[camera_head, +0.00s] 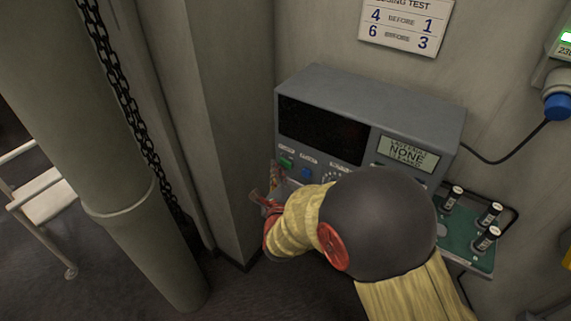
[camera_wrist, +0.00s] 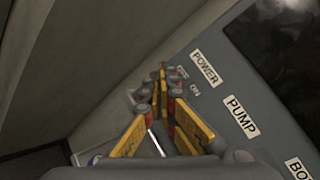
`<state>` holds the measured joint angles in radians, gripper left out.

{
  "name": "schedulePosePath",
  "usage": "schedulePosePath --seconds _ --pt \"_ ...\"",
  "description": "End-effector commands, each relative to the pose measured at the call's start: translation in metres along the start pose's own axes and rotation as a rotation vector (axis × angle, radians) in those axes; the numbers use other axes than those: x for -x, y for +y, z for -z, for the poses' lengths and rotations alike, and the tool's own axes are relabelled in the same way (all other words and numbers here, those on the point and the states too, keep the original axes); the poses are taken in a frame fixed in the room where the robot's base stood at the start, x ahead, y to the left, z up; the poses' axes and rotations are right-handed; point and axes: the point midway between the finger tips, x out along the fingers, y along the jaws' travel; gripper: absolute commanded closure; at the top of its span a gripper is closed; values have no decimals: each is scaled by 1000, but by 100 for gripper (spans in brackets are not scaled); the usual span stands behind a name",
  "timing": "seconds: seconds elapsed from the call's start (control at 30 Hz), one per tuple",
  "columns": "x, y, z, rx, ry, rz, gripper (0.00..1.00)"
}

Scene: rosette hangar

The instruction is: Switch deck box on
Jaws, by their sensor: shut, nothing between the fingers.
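The deck box (camera_head: 400,97) is a grey console with a dark, blank display (camera_head: 318,131) and a small lit panel (camera_head: 408,153) reading NONE. Its front has a green button (camera_head: 287,162) and a blue button (camera_head: 306,175). My gripper (camera_head: 262,196) is at the lower left of the box front, partly hidden by my arm. In the wrist view my gripper (camera_wrist: 163,76) is shut and empty, its tips beside the POWER label (camera_wrist: 207,68) and the small OFF and ON marks (camera_wrist: 189,80). The power switch is hidden or cannot be made out; contact cannot be told.
A green board (camera_head: 459,240) with several upright cylinders stands right of the box. A numbered sign (camera_head: 406,22) hangs above. A blue plug (camera_head: 557,106) with a cable is on the right wall. A thick column (camera_head: 120,170) and a chain (camera_head: 130,100) stand left.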

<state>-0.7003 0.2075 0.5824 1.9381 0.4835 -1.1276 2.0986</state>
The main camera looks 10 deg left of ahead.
Motion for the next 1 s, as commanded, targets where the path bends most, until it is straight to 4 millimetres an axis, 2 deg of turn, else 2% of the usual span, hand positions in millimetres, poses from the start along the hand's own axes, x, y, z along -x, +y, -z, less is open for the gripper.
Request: schedulePosePath --seconds 1.0 --pt "-7 -6 5 -1 0 2 100"
